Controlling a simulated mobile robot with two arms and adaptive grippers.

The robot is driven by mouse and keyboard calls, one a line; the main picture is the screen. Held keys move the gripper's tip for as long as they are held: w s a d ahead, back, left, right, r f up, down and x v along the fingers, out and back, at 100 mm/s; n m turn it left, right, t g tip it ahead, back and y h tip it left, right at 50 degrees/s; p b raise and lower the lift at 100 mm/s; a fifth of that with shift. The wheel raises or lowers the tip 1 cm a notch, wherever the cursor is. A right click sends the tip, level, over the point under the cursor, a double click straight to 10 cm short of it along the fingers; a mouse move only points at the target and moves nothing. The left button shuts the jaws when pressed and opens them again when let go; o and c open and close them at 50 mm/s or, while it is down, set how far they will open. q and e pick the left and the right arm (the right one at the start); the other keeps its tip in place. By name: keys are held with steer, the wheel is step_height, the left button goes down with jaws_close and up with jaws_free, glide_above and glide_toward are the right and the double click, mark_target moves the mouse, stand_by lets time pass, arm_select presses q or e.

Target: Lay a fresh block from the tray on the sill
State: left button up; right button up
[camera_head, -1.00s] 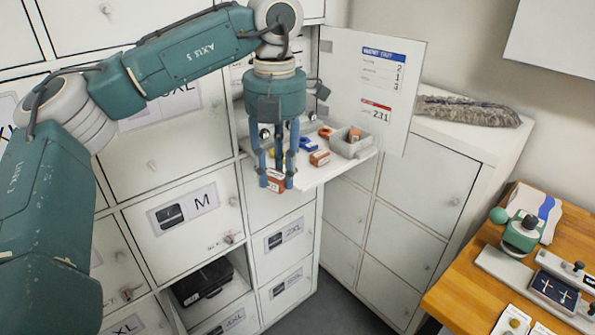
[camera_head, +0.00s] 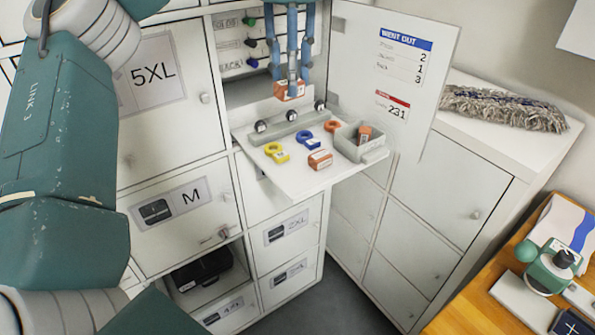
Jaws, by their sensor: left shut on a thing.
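My left gripper (camera_head: 290,78) points down at the top centre, its blue fingers shut on an orange-brown block (camera_head: 289,91). The held block is at the mouth of an open compartment, behind the rail; I cannot tell whether it touches the surface below. The small grey tray (camera_head: 342,147) stands at the right end of the fold-down shelf (camera_head: 287,178), with an orange block (camera_head: 364,134) inside. Another orange block (camera_head: 320,159) with a pale label lies on the shelf left of the tray. My right gripper is not in view.
A grey rail (camera_head: 290,126) with round knobs runs along the shelf's back. Yellow (camera_head: 277,152), blue (camera_head: 306,138) and orange (camera_head: 331,125) rings lie before it. An open door (camera_head: 392,75) stands right. Several coloured pegs hang inside the compartment.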

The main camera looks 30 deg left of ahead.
arm_select(q)
steer(key=shift+s+f, duration=0.15)
steer(key=shift+s, duration=0.55)
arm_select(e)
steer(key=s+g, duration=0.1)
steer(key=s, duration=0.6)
arm_select(q)
steer(key=f, duration=0.2)
steer(key=w+f+b, duration=0.1)
steer(key=f, duration=0.1)
steer(key=shift+d, duration=0.1)
steer(key=f+b, duration=0.3)
steer(key=f, duration=1)
steer(key=shift+s+f, duration=0.1)
steer(key=shift+s, duration=0.1)
steer(key=shift+f+p, duration=0.65)
steer(key=shift+f, duration=0.15)
steer(key=shift+w+f, duration=0.1)
steer(key=shift+f, duration=0.3)
steer(key=o, duration=0.9)
steer(key=shift+o, duration=0.2)
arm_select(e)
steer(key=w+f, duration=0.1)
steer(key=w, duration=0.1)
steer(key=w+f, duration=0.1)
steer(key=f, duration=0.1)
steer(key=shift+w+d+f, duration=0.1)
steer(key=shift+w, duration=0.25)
